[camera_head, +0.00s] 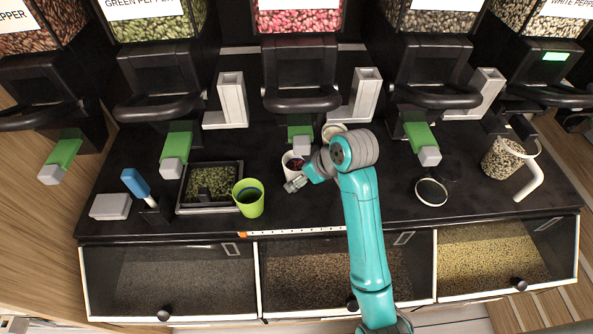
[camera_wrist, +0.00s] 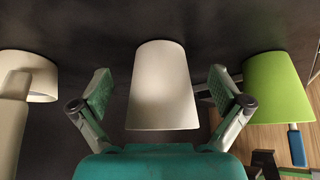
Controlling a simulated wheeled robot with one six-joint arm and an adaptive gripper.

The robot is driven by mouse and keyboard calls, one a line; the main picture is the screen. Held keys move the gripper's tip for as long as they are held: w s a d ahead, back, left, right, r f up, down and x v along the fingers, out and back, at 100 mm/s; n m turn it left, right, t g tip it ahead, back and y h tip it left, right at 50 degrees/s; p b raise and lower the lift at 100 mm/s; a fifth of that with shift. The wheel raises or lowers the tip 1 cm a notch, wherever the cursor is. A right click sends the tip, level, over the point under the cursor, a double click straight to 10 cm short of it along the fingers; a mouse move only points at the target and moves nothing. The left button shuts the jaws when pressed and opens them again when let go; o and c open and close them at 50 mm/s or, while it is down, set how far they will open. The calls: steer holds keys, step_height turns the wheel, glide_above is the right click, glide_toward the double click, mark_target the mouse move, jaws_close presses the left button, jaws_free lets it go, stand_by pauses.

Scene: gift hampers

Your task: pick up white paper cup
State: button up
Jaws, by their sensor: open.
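The white paper cup (camera_head: 288,158) stands upright on the black counter in front of the middle dispenser, with dark reddish contents showing inside its rim. In the wrist view the white cup (camera_wrist: 163,90) fills the middle, between the two fingers. My gripper (camera_head: 297,184) is open at the near side of the cup and partly hides it in the head view. In the wrist view my gripper (camera_wrist: 160,92) has one finger on each side of the cup, with a visible gap on both sides.
A green cup (camera_head: 249,200) stands left of the white cup; it also shows at the right in the wrist view (camera_wrist: 275,88). A cream object (camera_head: 334,130) is close on the right. A tray of green grains (camera_head: 180,195) lies farther left. Dispensers stand behind.

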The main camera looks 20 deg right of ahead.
steer(key=shift+w+a, duration=0.35)
steer(key=shift+w, duration=0.3)
steer(key=shift+w+a+f, duration=0.15)
steer(key=shift+w+f, duration=0.2)
steer(key=shift+f, duration=0.2)
steer(key=c, duration=1.2)
steer(key=shift+r, duration=0.35)
